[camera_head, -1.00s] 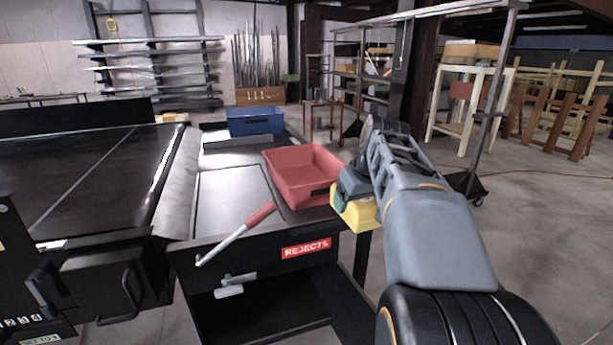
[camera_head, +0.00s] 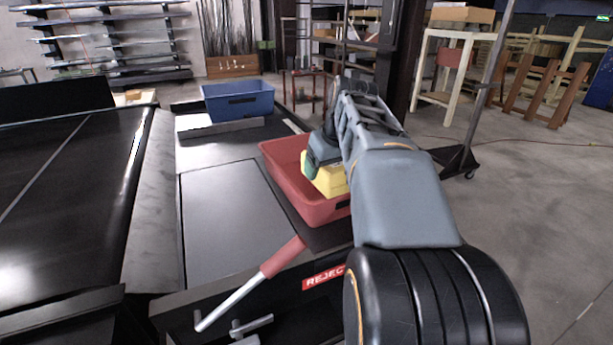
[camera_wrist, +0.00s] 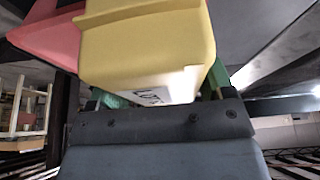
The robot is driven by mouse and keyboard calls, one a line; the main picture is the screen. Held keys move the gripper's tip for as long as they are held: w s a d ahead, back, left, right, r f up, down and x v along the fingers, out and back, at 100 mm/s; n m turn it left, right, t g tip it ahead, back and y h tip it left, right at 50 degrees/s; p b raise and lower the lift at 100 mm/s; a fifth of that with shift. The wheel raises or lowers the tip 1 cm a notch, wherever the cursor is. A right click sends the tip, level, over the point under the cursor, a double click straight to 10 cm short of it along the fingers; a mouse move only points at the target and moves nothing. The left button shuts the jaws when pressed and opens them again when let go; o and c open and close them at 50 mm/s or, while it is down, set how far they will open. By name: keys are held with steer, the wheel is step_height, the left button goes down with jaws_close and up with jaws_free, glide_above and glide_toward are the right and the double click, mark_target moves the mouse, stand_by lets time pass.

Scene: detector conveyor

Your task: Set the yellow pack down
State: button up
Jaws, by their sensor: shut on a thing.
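The yellow pack (camera_head: 325,178) is in my gripper (camera_head: 312,168), over the red bin (camera_head: 283,176) in the head view. From this angle the pack overlaps the bin's inside; I cannot tell whether it touches the bin's floor. In the wrist view the yellow pack (camera_wrist: 145,45) fills the upper middle, with part of a printed label on its underside. The gripper's green fingers (camera_wrist: 222,78) show on both sides of it. The red bin (camera_wrist: 50,38) shows behind the pack at upper left.
A blue bin (camera_head: 238,102) stands farther back on the black bench. A flat dark panel (camera_head: 232,212) lies left of the red bin, with a red-handled lever (camera_head: 282,257) in front. The black conveyor belt (camera_head: 60,180) is at left. Open floor lies at right.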

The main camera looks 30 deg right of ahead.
steer(key=w+d+f+p, duration=0.1)
steer(key=w+f, duration=0.1)
steer(key=w, duration=0.2)
steer(key=w+d+f+p, duration=0.2)
steer(key=w+f, duration=0.1)
steer(key=w, duration=0.1)
steer(key=w+d+f+p, duration=0.1)
steer(key=w+d+f, duration=0.1)
steer(key=w+f, duration=0.1)
steer(key=shift+w+d+p, duration=0.1)
steer(key=shift+w+p, duration=0.2)
steer(key=shift+w, duration=0.25)
steer(key=shift+w+d+f, duration=0.15)
steer(key=shift+w+f, duration=0.25)
steer(key=shift+f, duration=0.15)
steer(key=x, duration=0.1)
steer(key=p+x, duration=0.1)
steer(key=x, duration=0.1)
steer(key=shift+s+d+f, duration=0.1)
steer(key=shift+s, duration=0.2)
steer(key=shift+f, duration=0.4)
steer(key=shift+f, duration=0.1)
steer(key=o, duration=1.2)
steer(key=shift+s, duration=0.1)
